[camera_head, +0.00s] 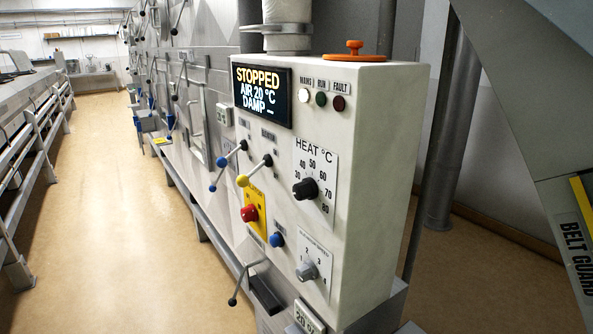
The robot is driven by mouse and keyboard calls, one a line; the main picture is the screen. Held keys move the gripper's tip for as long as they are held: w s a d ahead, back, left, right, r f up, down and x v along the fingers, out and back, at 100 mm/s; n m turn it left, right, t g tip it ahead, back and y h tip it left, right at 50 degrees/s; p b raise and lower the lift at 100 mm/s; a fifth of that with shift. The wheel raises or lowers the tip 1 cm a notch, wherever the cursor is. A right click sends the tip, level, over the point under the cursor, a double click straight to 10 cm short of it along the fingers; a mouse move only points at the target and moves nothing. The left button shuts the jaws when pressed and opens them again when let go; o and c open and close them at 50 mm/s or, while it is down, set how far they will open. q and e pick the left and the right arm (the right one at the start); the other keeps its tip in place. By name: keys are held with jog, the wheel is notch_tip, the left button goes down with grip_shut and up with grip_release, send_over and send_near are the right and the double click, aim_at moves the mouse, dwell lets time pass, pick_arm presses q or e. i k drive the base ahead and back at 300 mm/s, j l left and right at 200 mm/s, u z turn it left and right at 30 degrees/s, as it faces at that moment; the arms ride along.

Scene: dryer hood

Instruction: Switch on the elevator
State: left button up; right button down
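The white control box (375,150) stands right of centre. Its display (262,95) reads "STOPPED", "AIR 20 °C", "DAMP". The MAINS lamp (304,95) is bright white; the RUN lamp (321,99) is dark green and the FAULT lamp (339,103) dark red. Neither gripper shows.
The box also has a red button (249,213) on a yellow plate, a blue button (277,239), a black HEAT knob (305,188) and a grey selector (307,271). A belt guard (565,210) stands at right. Open floor (130,230) lies left, bounded by railings (40,140).

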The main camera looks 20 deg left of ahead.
aim_at(242, 180)
jog(key=u, duration=1.35)
jog(key=i+j+u, duration=0.1)
jog(key=u, duration=0.15)
jog(key=i+j, duration=0.1)
jog(key=i, duration=0.35)
